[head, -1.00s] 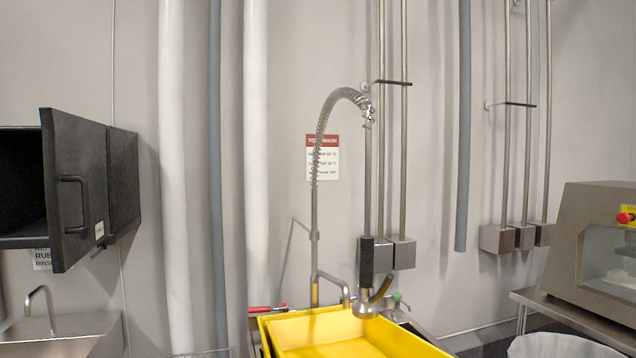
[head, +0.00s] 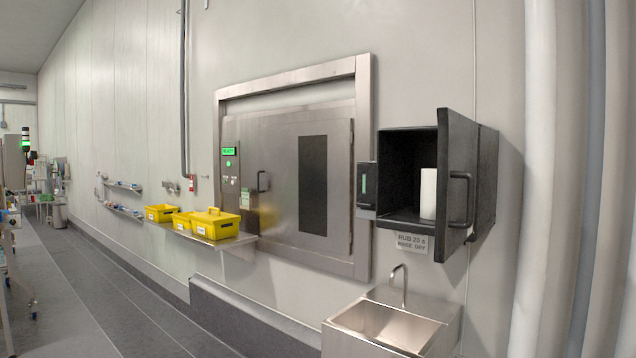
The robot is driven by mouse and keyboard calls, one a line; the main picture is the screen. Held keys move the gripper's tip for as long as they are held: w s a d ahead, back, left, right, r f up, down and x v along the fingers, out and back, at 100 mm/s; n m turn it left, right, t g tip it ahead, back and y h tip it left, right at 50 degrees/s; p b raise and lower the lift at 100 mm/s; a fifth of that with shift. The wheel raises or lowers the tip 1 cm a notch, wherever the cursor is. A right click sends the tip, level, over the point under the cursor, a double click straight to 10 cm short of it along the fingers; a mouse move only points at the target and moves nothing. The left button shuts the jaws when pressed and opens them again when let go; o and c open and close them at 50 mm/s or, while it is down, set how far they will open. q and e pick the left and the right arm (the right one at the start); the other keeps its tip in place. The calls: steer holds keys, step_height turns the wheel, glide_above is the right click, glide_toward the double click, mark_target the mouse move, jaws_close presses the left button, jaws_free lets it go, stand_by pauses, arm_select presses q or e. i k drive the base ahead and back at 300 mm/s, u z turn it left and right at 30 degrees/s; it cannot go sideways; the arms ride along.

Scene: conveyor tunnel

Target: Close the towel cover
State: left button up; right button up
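The towel cover (head: 456,180) is a black door with a bar handle (head: 461,199) on its outer face. It stands open at the right side of a black wall-mounted box (head: 406,142). A white paper towel roll (head: 428,193) stands upright inside the box, seen through the open front. Neither of my grippers shows in the head view.
A steel sink (head: 385,325) with a curved tap (head: 401,283) stands below the box. A steel wall hatch (head: 285,185) is to the left, with a shelf (head: 240,242) of yellow crates (head: 215,222). Grey pipes (head: 540,180) run up the wall at right. The floor at left is open.

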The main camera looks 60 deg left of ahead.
mark_target(457, 152)
steer(key=u, duration=1.05)
steer(key=i, duration=1)
steer(key=u, duration=0.7)
steer(key=k, duration=0.15)
steer(key=z, duration=0.65)
